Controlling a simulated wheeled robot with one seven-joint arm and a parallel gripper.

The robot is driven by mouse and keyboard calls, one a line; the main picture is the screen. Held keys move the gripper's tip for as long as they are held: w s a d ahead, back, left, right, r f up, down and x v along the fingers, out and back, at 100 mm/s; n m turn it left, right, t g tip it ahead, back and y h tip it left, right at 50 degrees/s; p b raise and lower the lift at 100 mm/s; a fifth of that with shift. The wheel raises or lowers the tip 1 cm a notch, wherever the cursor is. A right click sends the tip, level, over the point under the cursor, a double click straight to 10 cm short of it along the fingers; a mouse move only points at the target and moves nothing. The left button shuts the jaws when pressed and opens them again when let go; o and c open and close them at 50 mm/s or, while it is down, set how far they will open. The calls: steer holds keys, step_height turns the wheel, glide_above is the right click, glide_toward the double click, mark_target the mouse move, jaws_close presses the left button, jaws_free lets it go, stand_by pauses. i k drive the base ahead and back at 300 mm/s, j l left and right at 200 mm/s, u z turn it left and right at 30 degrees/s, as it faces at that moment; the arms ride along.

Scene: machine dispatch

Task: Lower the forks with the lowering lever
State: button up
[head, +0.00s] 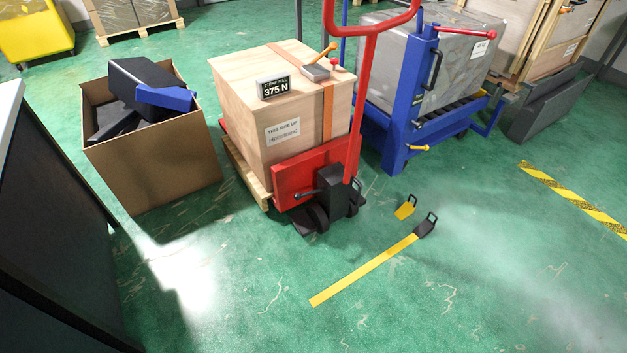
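A red pallet truck (307,174) stands mid-picture, its tall red handle (367,95) rising past the top edge. A small lever (305,193) with a dark knob sticks out to the left from the black pump block (333,190) at the handle's foot; it looks like the lowering lever. A wooden crate (262,112) with an orange strap sits on a pallet (245,172) over the truck's forks. The forks are hidden, so I cannot tell their height. My gripper is not in view.
A cardboard box (150,165) with dark pieces stands left of the crate. A dark cabinet (50,230) fills the left edge. A blue frame (404,100) with levers stands behind right. A yellow strap (362,270) lies on the floor in front; the floor lower right is clear.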

mark_target(297, 196)
steer(key=i+u, duration=0.15)
steer(key=u, duration=0.25)
steer(key=i+l+u, duration=0.1)
steer(key=u, duration=0.35)
steer(key=i+l+u, duration=0.25)
steer(key=i+l, duration=0.25)
steer(key=i+l+u, duration=0.15)
steer(key=l, duration=0.3)
steer(key=i+l+u, duration=0.15)
steer(key=i+l, duration=0.2)
steer(key=i+l+u, duration=0.15)
steer(key=l, duration=0.3)
steer(key=i+l, duration=0.2)
steer(key=l, duration=0.2)
steer(key=i+l, duration=0.25)
steer(key=l, duration=0.15)
